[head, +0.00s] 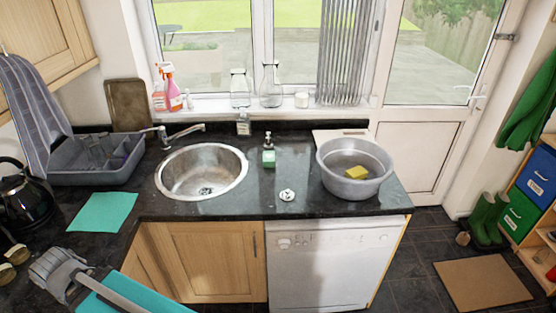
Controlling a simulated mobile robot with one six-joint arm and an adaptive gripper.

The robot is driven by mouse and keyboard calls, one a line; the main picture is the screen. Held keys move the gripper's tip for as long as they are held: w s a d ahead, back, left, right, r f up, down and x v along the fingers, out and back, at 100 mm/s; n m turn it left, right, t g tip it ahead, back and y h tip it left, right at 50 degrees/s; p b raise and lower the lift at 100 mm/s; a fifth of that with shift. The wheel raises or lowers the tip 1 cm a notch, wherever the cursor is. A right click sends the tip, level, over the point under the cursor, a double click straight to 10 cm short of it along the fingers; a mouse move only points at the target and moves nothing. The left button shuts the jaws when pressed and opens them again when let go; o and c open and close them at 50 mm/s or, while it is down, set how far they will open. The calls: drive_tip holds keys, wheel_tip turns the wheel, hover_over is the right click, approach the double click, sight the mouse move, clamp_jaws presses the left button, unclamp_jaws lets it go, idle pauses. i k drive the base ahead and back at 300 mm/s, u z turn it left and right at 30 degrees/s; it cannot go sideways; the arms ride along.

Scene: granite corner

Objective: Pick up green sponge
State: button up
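A yellow sponge (356,172) lies inside the grey round basin (327,168) at the right end of the dark counter; I cannot make out a green side on it. A flat teal-green sheet (103,212) lies on the counter left of the sink, and I cannot tell if it is a cloth or a sponge. What appears to be my gripper (60,274) is at the lower left, below that sheet and far from the basin. Its fingers are too unclear to tell open from shut. I see nothing held in it.
A steel sink (203,172) is in the middle. A green soap bottle (268,152) and a small whitish item (287,195) stand between sink and basin. A grey dish rack (92,165) and dark kettle (22,195) are at left. Another teal surface (135,292) shows at the bottom.

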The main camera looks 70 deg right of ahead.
sight(269, 158)
drive_tip(key=z, duration=0.05)
drive_tip(key=k, duration=1.3)
drive_tip(key=z, duration=1.8)
drive_tip(key=i, duration=1)
drive_tip(key=z, duration=0.05)
